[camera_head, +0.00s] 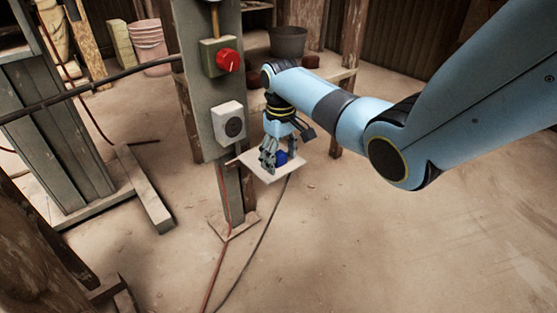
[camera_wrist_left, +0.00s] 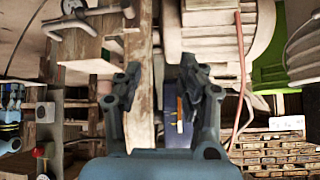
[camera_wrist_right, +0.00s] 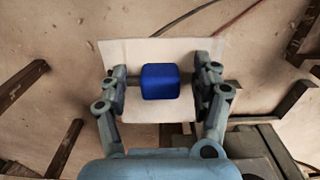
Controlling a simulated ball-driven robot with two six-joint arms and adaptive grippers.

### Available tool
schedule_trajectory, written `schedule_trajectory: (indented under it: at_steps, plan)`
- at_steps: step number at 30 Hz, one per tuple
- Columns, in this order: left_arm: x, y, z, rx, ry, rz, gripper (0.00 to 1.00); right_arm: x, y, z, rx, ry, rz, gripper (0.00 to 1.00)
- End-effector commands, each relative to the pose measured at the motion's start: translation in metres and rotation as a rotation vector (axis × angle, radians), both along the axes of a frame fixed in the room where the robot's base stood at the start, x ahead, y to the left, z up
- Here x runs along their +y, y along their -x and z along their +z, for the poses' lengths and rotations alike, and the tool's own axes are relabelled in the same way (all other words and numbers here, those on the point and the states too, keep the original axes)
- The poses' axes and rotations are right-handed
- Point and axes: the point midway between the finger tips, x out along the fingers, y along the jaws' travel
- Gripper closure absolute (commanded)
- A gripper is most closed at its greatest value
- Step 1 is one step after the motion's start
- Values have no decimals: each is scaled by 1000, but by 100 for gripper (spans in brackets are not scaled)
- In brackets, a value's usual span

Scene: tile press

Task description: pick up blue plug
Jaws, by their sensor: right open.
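The blue plug (camera_head: 281,158) sits on a small pale shelf (camera_head: 268,178) fixed to a grey post. It also shows in the right wrist view as a blue block (camera_wrist_right: 160,81) on the white plate (camera_wrist_right: 150,50). My right gripper (camera_head: 269,160) is at the shelf, by the plug. In the right wrist view its open fingers (camera_wrist_right: 160,88) stand on either side of the plug, with a gap on each side. My left gripper (camera_wrist_left: 160,85) is open and empty in the left wrist view, away from the plug.
The grey post (camera_head: 215,90) carries a red knob (camera_head: 228,60) and a white socket box (camera_head: 228,123) just left of my right gripper. A cable (camera_head: 262,235) hangs below the shelf. Floor at right is clear.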

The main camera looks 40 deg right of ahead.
Motion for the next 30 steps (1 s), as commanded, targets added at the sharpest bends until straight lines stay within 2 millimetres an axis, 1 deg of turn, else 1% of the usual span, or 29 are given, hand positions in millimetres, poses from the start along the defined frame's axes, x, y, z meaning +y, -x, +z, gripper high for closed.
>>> schedule_trajectory:
  at_steps: [1,2,12,15,26,30]
  plan:
    - [0,0,0,0,0,0,60,0,0,0,0,0,0,35]
    - [0,0,0,0,0,0,60,0,0,0,0,0,0,39]
    - [0,0,0,0,0,0,60,0,0,0,0,0,0,83]
    - [0,0,0,0,0,0,60,0,0,0,0,0,0,94]
    - [0,1,1,16,0,1,60,0,0,3,-1,0,0,94]
    - [1,-3,10,58,-3,3,60,0,-1,11,-3,0,0,94]
